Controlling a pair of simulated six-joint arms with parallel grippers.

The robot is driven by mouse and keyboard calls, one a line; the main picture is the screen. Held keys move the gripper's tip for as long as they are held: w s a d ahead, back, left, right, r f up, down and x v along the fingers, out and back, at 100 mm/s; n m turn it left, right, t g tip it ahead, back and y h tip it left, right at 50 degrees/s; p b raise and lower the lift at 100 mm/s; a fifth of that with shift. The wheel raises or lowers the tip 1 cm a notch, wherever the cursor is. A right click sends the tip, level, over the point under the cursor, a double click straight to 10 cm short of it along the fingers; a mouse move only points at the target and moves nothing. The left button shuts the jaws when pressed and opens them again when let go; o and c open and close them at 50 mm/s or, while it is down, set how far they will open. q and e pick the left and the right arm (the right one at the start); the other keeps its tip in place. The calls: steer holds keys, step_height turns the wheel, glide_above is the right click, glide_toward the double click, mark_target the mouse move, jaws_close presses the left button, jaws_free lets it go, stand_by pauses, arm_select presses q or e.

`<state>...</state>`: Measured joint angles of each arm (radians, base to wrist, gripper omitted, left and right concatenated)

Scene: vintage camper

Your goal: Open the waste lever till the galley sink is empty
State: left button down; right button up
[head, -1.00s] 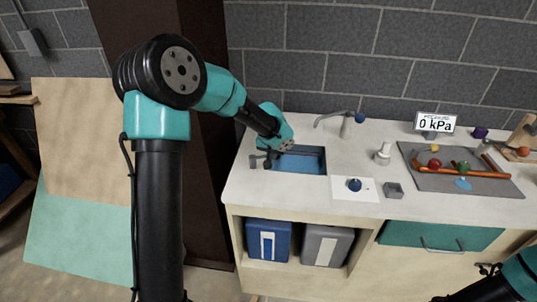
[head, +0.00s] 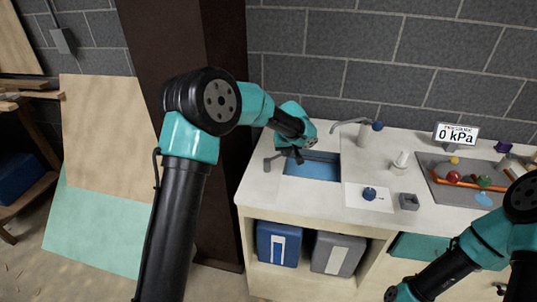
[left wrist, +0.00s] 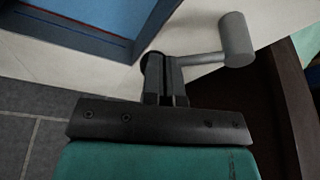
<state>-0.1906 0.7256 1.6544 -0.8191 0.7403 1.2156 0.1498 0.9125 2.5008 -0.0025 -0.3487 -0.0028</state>
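The galley sink (head: 312,168) is a rectangular basin in the white counter, with blue water in it. A corner of it shows in the left wrist view (left wrist: 70,35). The waste lever (head: 267,164), a grey rod with a thick cylindrical handle (left wrist: 237,40), is at the sink's left side. My left gripper (head: 297,157) is over the sink's left edge, at the lever's inner end. In the left wrist view its fingers (left wrist: 164,78) are close together beside the rod, away from the handle; I see no clear grip on it. My right gripper is below the picture's edge.
A tap (head: 365,130) stands behind the sink. A white plate with a blue knob (head: 369,193) and a small grey block (head: 409,202) are to its right. A pressure sign (head: 456,134) reads 0 kPa. Two bins (head: 335,253) stand below.

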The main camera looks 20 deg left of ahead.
arm_select(q)
steer(key=w+a+n, duration=0.1)
steer(key=n, duration=0.1)
steer(key=n+y, duration=0.1)
steer(key=shift+w+a+f+n+g, duration=0.1)
steer(key=shift+w+a+n+g, duration=0.2)
steer(key=shift+w+a+n, duration=0.1)
steer(key=a+n, duration=0.1)
steer(key=w+n, duration=0.1)
steer(key=n, duration=0.1)
steer(key=shift+a+g+y, duration=0.3)
steer(key=shift+a, duration=0.4)
steer(key=d, duration=0.1)
steer(key=s+d, duration=0.1)
steer(key=s+d+r, duration=0.1)
steer(key=shift+d, duration=0.4)
steer(key=v, duration=1)
steer(key=shift+w+a, duration=0.2)
